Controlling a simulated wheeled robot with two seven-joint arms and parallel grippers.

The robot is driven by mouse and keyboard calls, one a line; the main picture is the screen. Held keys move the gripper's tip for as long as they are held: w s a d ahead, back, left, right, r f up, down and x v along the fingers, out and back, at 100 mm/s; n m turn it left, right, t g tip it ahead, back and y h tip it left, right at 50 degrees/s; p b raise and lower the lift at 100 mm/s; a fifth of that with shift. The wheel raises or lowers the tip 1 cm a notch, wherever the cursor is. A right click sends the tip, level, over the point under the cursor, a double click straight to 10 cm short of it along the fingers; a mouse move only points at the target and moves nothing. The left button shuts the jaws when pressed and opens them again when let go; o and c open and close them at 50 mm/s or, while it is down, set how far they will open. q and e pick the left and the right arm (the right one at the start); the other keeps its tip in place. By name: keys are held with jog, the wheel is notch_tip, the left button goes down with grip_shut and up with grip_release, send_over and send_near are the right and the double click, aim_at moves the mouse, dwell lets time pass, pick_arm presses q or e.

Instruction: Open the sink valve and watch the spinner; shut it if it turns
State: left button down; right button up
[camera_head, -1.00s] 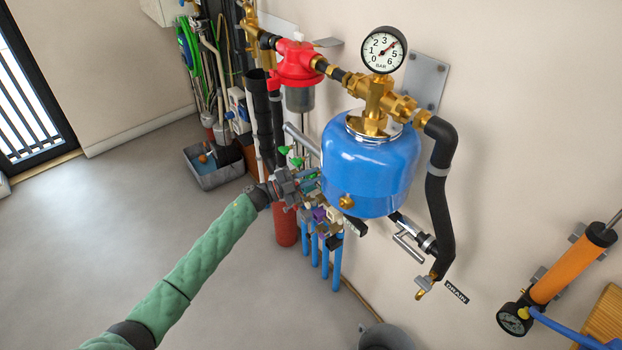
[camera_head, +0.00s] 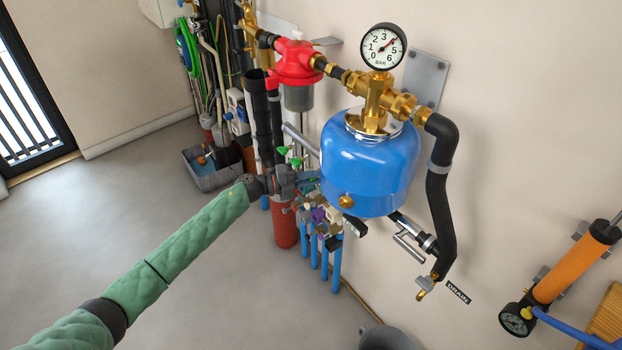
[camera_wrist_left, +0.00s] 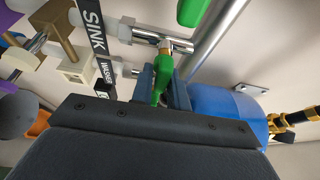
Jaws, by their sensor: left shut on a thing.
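The sink valve's green lever (camera_wrist_left: 161,80) hangs from a chrome fitting beside the black SINK label (camera_wrist_left: 94,28) in the left wrist view. My left gripper (camera_wrist_left: 160,90) is shut on this lever, with one finger on each side of it. In the head view my left gripper (camera_head: 306,181) is at the valve cluster, left of the blue tank, and the held lever is hard to make out there. I cannot pick out the spinner in either view. My right gripper is not in view.
The blue tank (camera_head: 366,165) is close to the right of my gripper. Another green handle (camera_wrist_left: 192,11) is just above the held lever. Several blue pipes (camera_head: 324,258) run below the valves. The gauge (camera_head: 384,47) needle points between 3 and 5. Open floor lies to the left.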

pick_arm(q)
jog(key=shift+w, duration=0.1)
dwell(0.3)
jog(key=c, duration=1.5)
grip_release()
jog(key=shift+o, duration=0.2)
jog(key=v, duration=0.7)
jog(key=shift+a+b, duration=0.4)
